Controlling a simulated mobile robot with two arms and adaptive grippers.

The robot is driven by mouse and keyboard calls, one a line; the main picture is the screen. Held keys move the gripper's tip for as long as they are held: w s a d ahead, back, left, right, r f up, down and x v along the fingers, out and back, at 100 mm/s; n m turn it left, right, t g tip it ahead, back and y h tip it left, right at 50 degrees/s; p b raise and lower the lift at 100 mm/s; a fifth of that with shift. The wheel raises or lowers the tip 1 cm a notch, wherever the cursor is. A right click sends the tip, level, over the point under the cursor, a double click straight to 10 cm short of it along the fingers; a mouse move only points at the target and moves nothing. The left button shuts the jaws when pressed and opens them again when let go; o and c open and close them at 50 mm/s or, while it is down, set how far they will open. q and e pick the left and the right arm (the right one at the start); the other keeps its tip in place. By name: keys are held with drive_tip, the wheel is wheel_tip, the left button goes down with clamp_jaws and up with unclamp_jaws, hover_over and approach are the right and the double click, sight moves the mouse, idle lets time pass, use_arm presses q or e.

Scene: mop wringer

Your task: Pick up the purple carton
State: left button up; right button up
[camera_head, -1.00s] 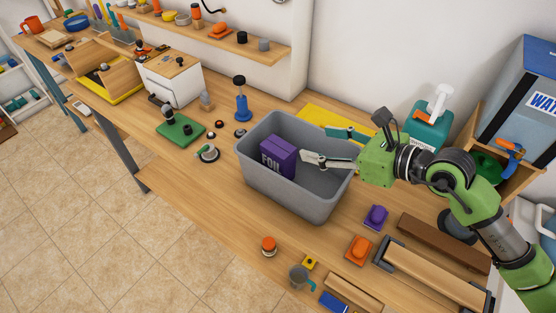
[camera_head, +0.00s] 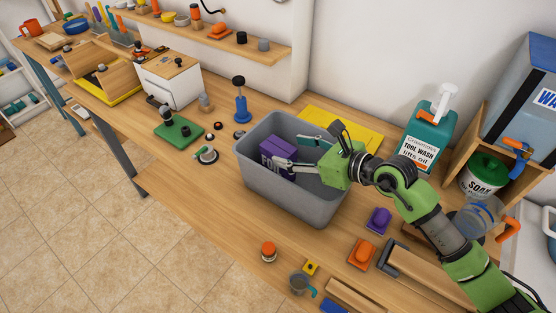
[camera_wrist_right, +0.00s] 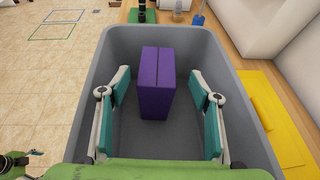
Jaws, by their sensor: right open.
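The purple carton (camera_head: 276,160), marked FOIL, stands inside the grey bin (camera_head: 262,190) on the workbench, toward the bin's left side in the head view. My right gripper (camera_head: 291,151) is open and reaches into the bin, its fingers pointing at the carton. In the right wrist view the carton (camera_wrist_right: 157,83) stands upright between and slightly beyond the open teal-padded fingers (camera_wrist_right: 160,110). There is a gap on both sides, so the fingers do not touch it. A finger hides part of the carton's front in the head view.
The grey bin's walls (camera_wrist_right: 238,95) surround the fingers. A yellow sheet (camera_head: 345,128) lies behind the bin, and a teal jug (camera_head: 425,135) stands to its right. A blue-based plunger-like item (camera_head: 241,105) stands behind left. Orange and purple pieces (camera_head: 362,254) lie at the front right.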

sight(283, 150)
drive_tip(key=shift+w+a, duration=0.1)
drive_tip(key=shift+a, duration=0.1)
drive_tip(key=p+x, duration=0.2)
drive_tip(key=x, duration=0.2)
drive_tip(key=shift+a+f, duration=0.1)
drive_tip(key=shift+a, duration=0.15)
drive_tip(key=shift+w+a+f, duration=0.2)
drive_tip(key=shift+d, duration=0.1)
drive_tip(key=shift+c, duration=1.2)
drive_tip(key=shift+r, duration=0.1)
clamp_jaws()
